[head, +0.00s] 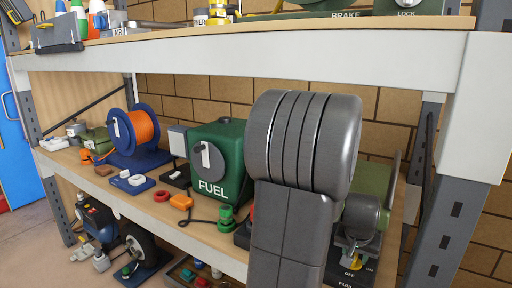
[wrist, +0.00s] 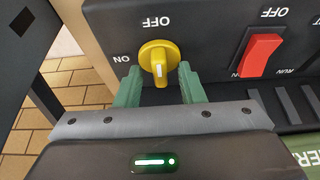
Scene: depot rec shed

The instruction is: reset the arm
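In the wrist view my gripper (wrist: 158,72) is open, with one green finger at each side of a yellow knob (wrist: 159,57). The knob sits on a dark panel (wrist: 205,50) with OFF printed above it and ON at its left. A white mark on the knob points down in this view, toward my gripper. The fingers stand wide of the knob's raised grip; whether they touch its rim I cannot tell. In the head view a yellow knob (head: 352,263) shows low beside OFF and ON labels. My grey arm covers much of that area.
A red rocker switch (wrist: 260,54) is right of the knob. On the shelf (head: 140,198) stand a green FUEL box (head: 226,150), an orange cable reel (head: 143,128) and small parts. An upper shelf (head: 250,50) and grey post (head: 440,225) bound the space.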

